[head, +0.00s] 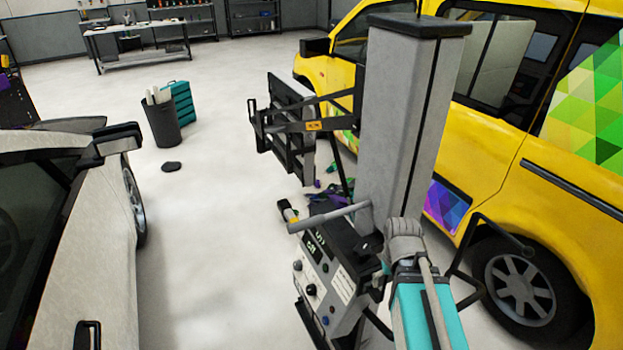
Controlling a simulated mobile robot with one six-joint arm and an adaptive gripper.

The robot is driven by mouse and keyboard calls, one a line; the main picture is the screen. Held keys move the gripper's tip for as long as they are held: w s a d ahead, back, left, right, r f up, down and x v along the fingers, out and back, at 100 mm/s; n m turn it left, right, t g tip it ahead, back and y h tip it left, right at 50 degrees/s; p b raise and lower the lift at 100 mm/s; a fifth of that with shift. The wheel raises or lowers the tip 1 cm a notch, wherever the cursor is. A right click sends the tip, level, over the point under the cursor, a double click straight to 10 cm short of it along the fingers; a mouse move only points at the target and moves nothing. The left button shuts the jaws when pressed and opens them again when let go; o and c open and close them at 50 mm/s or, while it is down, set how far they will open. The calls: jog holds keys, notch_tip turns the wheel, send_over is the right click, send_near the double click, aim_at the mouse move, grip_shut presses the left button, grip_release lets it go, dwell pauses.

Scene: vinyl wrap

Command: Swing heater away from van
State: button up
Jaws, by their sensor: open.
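The heater (287,122) is a black panel on hinged black arms, left of a tall grey column (402,120). Its panel stands close to the yellow van's (500,80) front side, and part of its arm is hidden behind the column. Below is a control unit (325,270) with knobs and a small display. A grey bar handle (328,218) crosses above it. My teal and grey arm comes in from the bottom. My gripper (371,247), dark and partly hidden, is beside the right end of the handle. It is open; whether it touches the handle I cannot tell.
A white car (70,200) stands at the left. A dark bin (162,120) and teal case (179,102) are behind, with a small dark object (172,167) on the floor. Scraps lie under the heater. The floor between car and heater is mostly clear.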

jog(key=w+a+r+n+p, duration=0.7)
jog(key=a+r+n+p, duration=0.3)
jog(key=a+r+n, duration=0.15)
notch_tip(320, 180, up, 7)
jog(key=n+p, duration=0.8)
jog(key=n, duration=0.3)
send_over(305, 221)
jog(key=shift+d+m, duration=0.25)
jog(key=shift+d, duration=0.2)
jog(key=shift+a+r+n, duration=0.15)
jog(key=shift+a+n, duration=0.25)
jog(key=shift+a, duration=0.05)
jog(key=shift+f, duration=0.2)
notch_tip(305, 221, down, 10)
jog(key=b, duration=1)
jog(key=shift+r, duration=0.15)
grip_shut()
